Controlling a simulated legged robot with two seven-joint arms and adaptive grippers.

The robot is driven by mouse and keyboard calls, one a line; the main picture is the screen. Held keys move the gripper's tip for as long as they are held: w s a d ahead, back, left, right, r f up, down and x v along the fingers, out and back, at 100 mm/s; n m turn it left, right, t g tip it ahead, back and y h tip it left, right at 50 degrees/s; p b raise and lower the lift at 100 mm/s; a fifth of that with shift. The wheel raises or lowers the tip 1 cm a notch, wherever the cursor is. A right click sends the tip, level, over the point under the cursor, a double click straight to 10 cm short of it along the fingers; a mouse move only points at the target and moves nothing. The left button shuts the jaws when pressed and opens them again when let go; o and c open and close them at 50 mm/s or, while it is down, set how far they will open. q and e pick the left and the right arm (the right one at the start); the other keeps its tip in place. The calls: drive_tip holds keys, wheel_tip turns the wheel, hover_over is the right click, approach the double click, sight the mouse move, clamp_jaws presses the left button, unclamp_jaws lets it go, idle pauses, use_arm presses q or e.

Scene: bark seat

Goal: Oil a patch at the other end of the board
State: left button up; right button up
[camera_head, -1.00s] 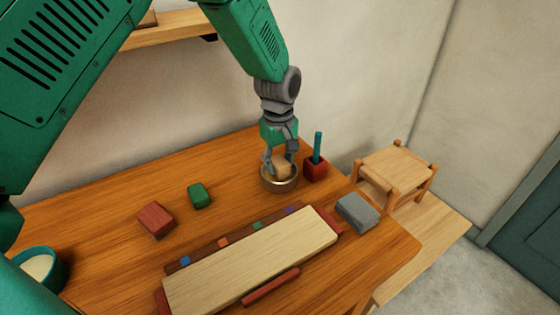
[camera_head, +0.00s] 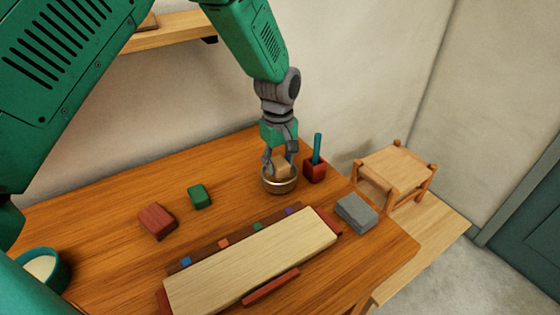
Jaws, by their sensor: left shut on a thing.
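The pale wooden board (camera_head: 250,262) lies at a slant across the front of the table, with no clear oiled patch that I can make out on it. My left gripper (camera_head: 281,165) points down and is shut on a tan block (camera_head: 283,168) at the mouth of a small metal-rimmed bowl (camera_head: 279,186). The block's lower part is hidden by the bowl's rim. The bowl stands behind the board's right half. My right gripper is not in view.
A red holder (camera_head: 315,170) with a teal stick stands right of the bowl. A grey block (camera_head: 357,213) lies near the board's right end. A red block (camera_head: 157,221) and green block (camera_head: 199,197) lie behind its left half. A teal bowl (camera_head: 60,270) stands far left.

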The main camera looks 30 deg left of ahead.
sight(279, 161)
use_arm(q)
drive_tip(key=shift+r+p, duration=2.8)
drive_tip(key=shift+r, duration=0.6)
drive_tip(key=shift+w+f, duration=0.1)
drive_tip(key=shift+f, duration=0.1)
